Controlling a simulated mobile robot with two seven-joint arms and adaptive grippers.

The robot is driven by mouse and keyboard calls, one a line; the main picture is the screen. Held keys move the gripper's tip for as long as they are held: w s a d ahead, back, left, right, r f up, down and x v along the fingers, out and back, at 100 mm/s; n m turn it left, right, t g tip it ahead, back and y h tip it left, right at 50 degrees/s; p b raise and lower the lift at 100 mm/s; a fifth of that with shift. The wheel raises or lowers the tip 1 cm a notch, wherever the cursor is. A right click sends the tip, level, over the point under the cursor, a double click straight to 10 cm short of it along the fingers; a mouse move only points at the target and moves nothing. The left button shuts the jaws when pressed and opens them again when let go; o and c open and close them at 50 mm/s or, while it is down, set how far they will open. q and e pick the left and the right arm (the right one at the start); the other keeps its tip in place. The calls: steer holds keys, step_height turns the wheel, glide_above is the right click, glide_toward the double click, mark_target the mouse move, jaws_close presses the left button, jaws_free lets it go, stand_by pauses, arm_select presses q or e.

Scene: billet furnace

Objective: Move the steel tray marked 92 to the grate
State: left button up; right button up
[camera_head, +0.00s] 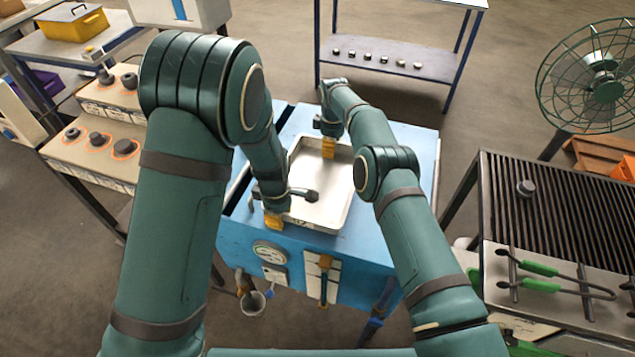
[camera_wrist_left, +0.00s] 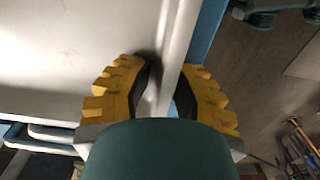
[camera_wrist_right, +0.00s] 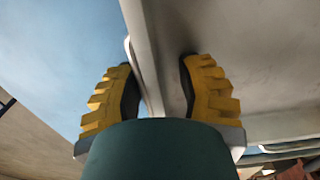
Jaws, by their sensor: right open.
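The pale steel tray (camera_head: 325,185) lies on the blue furnace table between my arms. A dark marking on its near wall is too small to read. My left gripper (camera_head: 274,220) is at its near-left edge. In the left wrist view its yellow fingers (camera_wrist_left: 168,90) close on both sides of the tray's wall (camera_wrist_left: 175,50). My right gripper (camera_head: 328,148) is at the tray's far edge. In the right wrist view its open fingers (camera_wrist_right: 158,85) stand either side of the wall (camera_wrist_right: 145,40), with a gap. The dark slatted grate (camera_head: 575,215) is at the right.
A shelf table (camera_head: 385,58) with several small pieces is at the back. Open floor separates the blue table (camera_head: 345,248) from the grate.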

arm_select(q)
jaws_close()
arm_select(e)
jaws_close()
arm_select(q)
steer(key=shift+r, duration=0.1)
arm_select(e)
steer(key=shift+r, duration=0.1)
